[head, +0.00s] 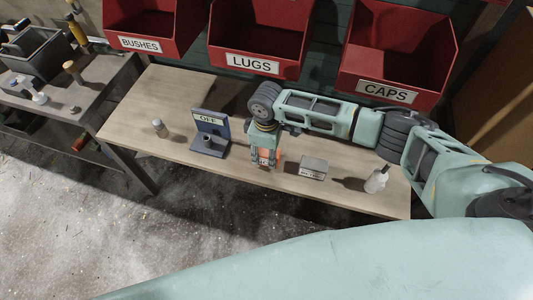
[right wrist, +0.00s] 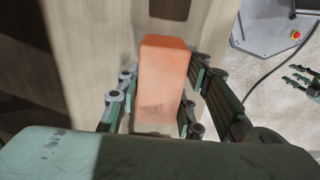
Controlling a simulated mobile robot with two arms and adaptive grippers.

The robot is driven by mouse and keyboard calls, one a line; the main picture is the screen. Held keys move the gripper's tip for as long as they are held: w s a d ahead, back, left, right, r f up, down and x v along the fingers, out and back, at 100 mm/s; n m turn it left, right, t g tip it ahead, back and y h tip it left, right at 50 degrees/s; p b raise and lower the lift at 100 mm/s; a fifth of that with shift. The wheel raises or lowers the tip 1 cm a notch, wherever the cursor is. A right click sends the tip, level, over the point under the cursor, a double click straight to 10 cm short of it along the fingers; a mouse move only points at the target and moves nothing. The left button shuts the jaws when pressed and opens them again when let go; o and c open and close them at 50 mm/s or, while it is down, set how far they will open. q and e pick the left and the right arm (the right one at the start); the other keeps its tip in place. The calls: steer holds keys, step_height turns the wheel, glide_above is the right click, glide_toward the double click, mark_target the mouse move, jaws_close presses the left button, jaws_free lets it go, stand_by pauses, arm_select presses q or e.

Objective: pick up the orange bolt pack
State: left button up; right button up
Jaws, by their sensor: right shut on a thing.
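The orange bolt pack (right wrist: 163,80) is a small orange box between the fingers of my right gripper (right wrist: 158,108) in the right wrist view. A finger presses on each side of it. In the head view the right gripper (head: 264,157) points down at the wooden bench (head: 230,103), and part of the orange pack (head: 267,156) shows between its fingers. I cannot tell whether the pack touches the bench top. My left gripper does not show in the head view. In the right wrist view, dark gripper-like fingers (right wrist: 302,80) show at the right edge; I cannot tell whether they are the left gripper's.
A blue-grey stand marked OFF (head: 211,135) and a small capped jar (head: 160,128) stand left. Red bins (head: 254,40) hang behind.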

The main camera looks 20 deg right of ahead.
steer(key=r, duration=0.3)
steer(key=r+b, duration=0.1)
steer(key=shift+s+d+r, duration=0.15)
steer(key=shift+s+d, duration=0.05)
steer(key=shift+d, duration=0.15)
steer(key=shift+s+d+r+b, duration=0.3)
steer(key=shift+s+d+r, duration=1.4)
steer(key=shift+s+d, duration=0.25)
steer(key=shift+s+d+r+b, duration=0.3)
steer(key=shift+s+d+r, duration=1.45)
steer(key=shift+d, duration=0.3)
